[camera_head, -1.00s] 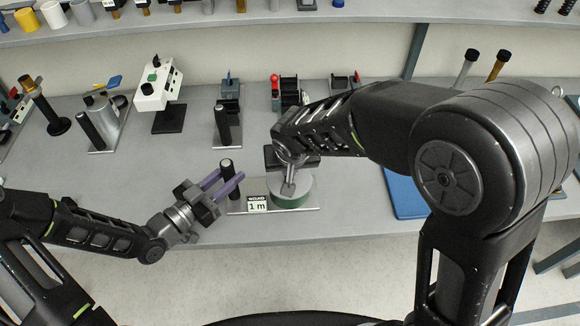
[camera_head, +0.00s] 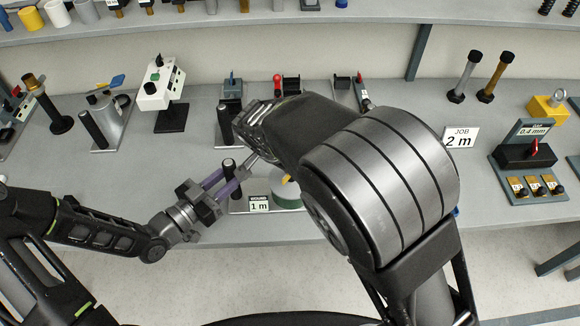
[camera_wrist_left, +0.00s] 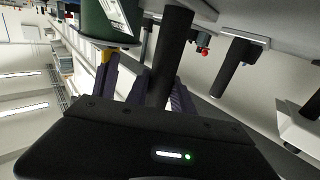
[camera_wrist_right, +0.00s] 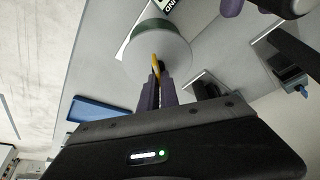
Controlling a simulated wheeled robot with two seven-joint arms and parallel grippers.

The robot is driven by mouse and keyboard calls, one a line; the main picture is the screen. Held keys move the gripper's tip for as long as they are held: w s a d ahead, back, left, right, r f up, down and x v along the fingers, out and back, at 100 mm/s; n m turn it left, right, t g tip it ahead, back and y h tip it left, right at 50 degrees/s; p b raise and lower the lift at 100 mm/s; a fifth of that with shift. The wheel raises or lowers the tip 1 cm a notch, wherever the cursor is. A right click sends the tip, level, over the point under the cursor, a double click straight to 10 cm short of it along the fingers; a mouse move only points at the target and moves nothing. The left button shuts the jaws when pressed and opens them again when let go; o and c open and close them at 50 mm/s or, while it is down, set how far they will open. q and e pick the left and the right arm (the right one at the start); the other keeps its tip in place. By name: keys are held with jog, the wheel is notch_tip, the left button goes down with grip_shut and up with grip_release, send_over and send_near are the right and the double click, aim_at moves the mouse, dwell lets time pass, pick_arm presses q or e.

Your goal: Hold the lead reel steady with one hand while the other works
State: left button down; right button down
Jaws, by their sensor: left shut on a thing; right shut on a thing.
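The lead reel (camera_head: 287,196), a green drum with a pale top, sits on a grey baseplate at the bench's front edge. A black post (camera_head: 229,165) stands on the plate's left. My left gripper (camera_head: 226,181) is shut on this post; the left wrist view shows the post (camera_wrist_left: 171,50) between its purple fingers. A yellow crank piece (camera_wrist_right: 155,62) rises from the reel's top. My right gripper (camera_wrist_right: 157,84) is shut on it, above the reel. In the head view my right arm hides the right fingertips. A label (camera_head: 258,203) before the reel reads "WOUND 1 m".
A sign (camera_head: 461,138) reads "JOB 2 m". Right of it stand a "0.4 mm" station (camera_head: 527,150) and a yellow block (camera_head: 547,108). A white switch box (camera_head: 160,85) and other fixtures line the back left. My right arm covers the bench's middle.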

jog(key=shift+f, duration=0.1)
dwell(0.3)
jog(key=c, duration=1.6)
grip_release()
jog(key=v, duration=1.2)
jog(key=shift+w, duration=0.1)
